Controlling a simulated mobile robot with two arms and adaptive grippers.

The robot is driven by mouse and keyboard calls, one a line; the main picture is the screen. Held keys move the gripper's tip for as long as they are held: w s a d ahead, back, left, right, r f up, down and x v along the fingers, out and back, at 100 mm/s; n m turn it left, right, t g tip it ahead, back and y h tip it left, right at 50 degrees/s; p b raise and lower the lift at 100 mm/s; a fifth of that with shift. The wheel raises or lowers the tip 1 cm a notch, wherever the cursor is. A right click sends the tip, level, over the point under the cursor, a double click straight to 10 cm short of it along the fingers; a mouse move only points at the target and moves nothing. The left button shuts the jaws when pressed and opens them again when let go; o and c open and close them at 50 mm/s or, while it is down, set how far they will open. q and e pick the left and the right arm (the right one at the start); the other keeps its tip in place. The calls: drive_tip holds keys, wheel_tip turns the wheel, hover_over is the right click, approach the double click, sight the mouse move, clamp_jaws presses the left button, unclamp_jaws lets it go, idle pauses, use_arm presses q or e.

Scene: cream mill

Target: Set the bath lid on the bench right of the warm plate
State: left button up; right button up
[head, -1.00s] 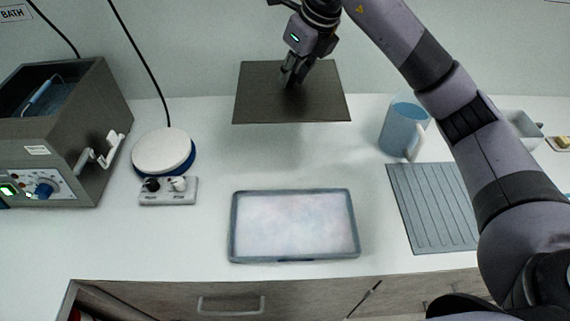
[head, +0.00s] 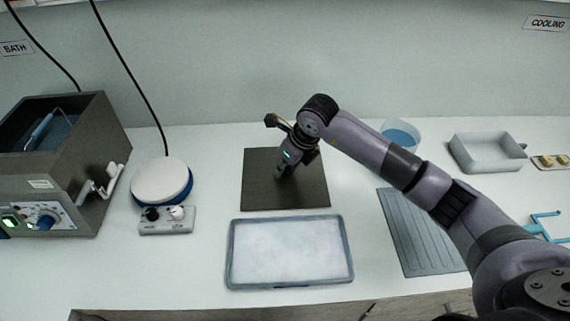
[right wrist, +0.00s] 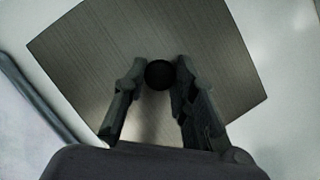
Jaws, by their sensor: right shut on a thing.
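The bath lid (head: 257,190) is a flat dark square plate with a round black knob (right wrist: 159,75). It is at or just above the bench, right of the warm plate (head: 161,181) and behind the white-filled tray; I cannot tell whether it touches the bench. My right gripper (head: 281,172) is shut on the knob, its two fingers on either side in the right wrist view (right wrist: 160,85). The warm plate is a white disc on a blue base with a control box in front. The open bath (head: 72,160) stands at the far left. My left gripper is not in view.
The blue-rimmed tray (head: 290,283) lies close in front of the lid. A ribbed grey mat (head: 420,235), a blue mug (head: 402,133), a grey bin (head: 486,155) and a blue stand (head: 545,226) are to the right. Bare bench shows between warm plate and lid.

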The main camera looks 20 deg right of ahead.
drive_tip(key=shift+f, duration=0.15)
drive_tip(key=o, duration=1.1)
drive_tip(key=shift+c, duration=0.2)
drive_tip(key=b+v, duration=0.2)
drive_tip(key=v, duration=1)
